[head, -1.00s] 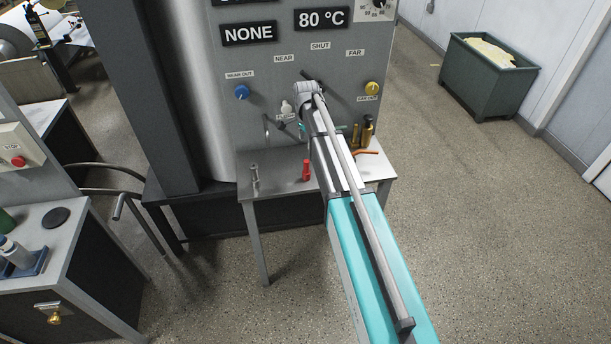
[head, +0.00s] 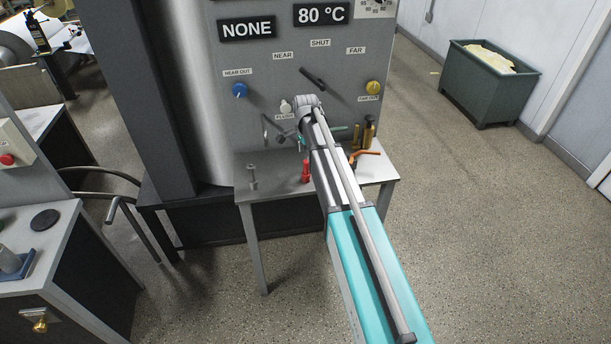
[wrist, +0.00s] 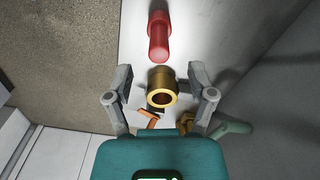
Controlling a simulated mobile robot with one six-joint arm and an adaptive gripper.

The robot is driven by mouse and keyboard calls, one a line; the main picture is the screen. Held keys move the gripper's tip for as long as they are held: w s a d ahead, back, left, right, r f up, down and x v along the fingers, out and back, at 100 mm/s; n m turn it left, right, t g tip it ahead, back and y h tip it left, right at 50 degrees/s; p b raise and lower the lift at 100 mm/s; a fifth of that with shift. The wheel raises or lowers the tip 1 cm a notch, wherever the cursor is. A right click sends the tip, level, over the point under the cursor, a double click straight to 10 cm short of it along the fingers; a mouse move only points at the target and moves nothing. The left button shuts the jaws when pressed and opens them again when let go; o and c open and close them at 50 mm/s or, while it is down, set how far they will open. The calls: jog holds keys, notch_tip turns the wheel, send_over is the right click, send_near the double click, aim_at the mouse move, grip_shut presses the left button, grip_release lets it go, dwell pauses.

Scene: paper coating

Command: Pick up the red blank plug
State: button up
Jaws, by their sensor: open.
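The red blank plug (head: 306,172) stands on the small metal table (head: 245,190), just left of my arm in the head view. In the wrist view the red plug (wrist: 159,36) is at the top middle, past my fingertips. My gripper (wrist: 160,74) is open and its two fingers are spread wide. A hollow brass fitting (wrist: 162,88) shows between the fingers, with a gap on both sides. In the head view my gripper is mostly hidden by the arm.
A grey bolt-like part (head: 252,176) stands left of the plug. Brass pieces (head: 368,132) and an orange-handled part (head: 365,153) are to the right of my arm. The control panel (head: 330,105) rises behind the table. A green bin (head: 487,85) stands far right.

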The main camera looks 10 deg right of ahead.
aim_at(306, 161)
jog(key=shift+f, duration=0.1)
jog(key=shift+f+b, duration=2.55)
jog(key=shift+b, duration=0.05)
jog(key=shift+c, duration=0.3)
grip_shut()
